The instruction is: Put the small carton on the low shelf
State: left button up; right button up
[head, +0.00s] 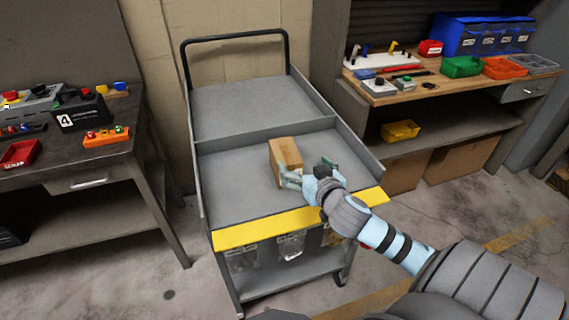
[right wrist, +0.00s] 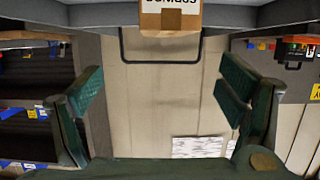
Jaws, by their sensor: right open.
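The small brown carton (head: 287,158) stands upright on the grey upper deck of the cart (head: 235,182), in its front section. In the right wrist view the carton (right wrist: 171,20) shows at the top edge, with part of a dark printed label. My right gripper (head: 305,170) is open and empty just to the right of the carton. In the right wrist view its two green fingers (right wrist: 160,88) stand wide apart, with the carton beyond them. Contact between fingers and carton cannot be told. The cart's low shelf (head: 275,282) shows partly below the yellow front edge. My left gripper is out of view.
Clear bins (head: 290,246) hang under the cart's yellow edge. A bench on the right has a lower shelf (head: 450,127) with a yellow bin (head: 400,130). A dark workbench (head: 75,155) with tools stands on the left. The deck around the carton is clear.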

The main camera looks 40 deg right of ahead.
aim_at(286, 153)
jog(key=b+x, duration=0.1)
jog(key=x, duration=0.3)
jog(key=b+x, duration=0.1)
jog(key=x, duration=0.3)
jog(key=a+f+b+x, duration=0.1)
jog(key=x, duration=0.3)
jog(key=shift+w+f, duration=0.2)
jog(key=shift+w, duration=0.05)
jog(key=shift+r, duration=0.1)
jog(key=c, duration=1.7)
